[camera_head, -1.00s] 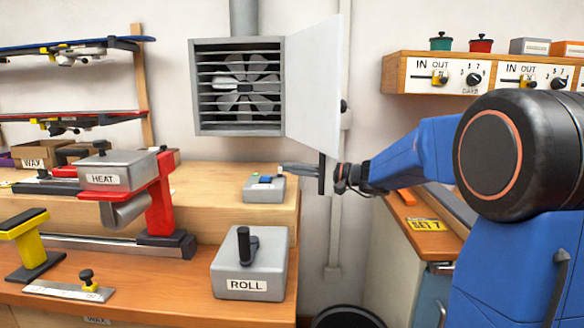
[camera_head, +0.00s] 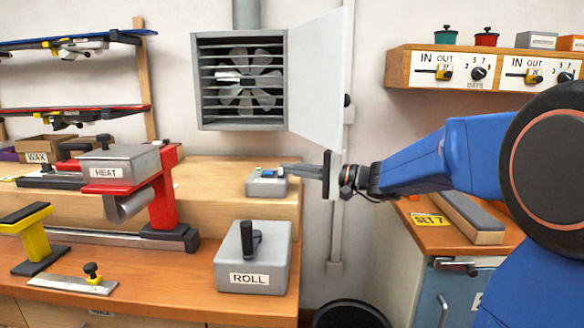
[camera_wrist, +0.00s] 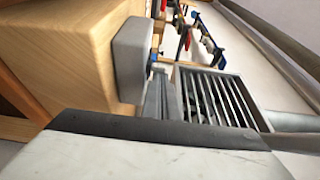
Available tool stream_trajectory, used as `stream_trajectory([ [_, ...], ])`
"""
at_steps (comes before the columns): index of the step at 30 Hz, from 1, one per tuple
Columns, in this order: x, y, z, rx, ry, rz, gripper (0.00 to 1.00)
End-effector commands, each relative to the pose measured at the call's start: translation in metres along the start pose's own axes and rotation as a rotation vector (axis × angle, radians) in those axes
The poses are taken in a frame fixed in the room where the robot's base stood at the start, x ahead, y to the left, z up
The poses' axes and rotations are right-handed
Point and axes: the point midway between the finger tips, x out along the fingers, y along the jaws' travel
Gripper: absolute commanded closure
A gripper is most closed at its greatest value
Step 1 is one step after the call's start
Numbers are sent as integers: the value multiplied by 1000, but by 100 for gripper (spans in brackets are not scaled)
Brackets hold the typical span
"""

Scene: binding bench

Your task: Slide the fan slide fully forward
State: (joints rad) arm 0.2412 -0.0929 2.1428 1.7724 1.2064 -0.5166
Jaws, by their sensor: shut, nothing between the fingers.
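A small grey box (camera_head: 267,185) with a blue part (camera_head: 268,173) on its top sits on the raised wooden step below the fan; I take it to be the fan slide's housing. In the wrist view the box (camera_wrist: 132,58) shows edge-on with a small blue knob (camera_wrist: 153,58). My gripper (camera_head: 284,167) is shut and empty, with its fingertips at the box's right top edge. In the wrist view the fingers (camera_wrist: 157,90) reach close beside the box. I cannot tell whether they touch the knob. The slide's exact position is too small to read.
The louvred fan (camera_head: 243,80) hangs above with its white door (camera_head: 318,75) swung open, just above my gripper. A grey ROLL box (camera_head: 253,262) stands in front and below. The red HEAT press (camera_head: 120,165) stands left.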

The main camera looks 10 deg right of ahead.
Motion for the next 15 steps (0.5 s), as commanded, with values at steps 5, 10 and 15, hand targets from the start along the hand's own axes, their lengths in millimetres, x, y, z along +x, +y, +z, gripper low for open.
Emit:
stream_trajectory([
  [5,0,1,5,0,-8,2,100],
  [10,0,2,6,0,-11,3,100],
  [15,1,2,2,0,-12,4,100],
])
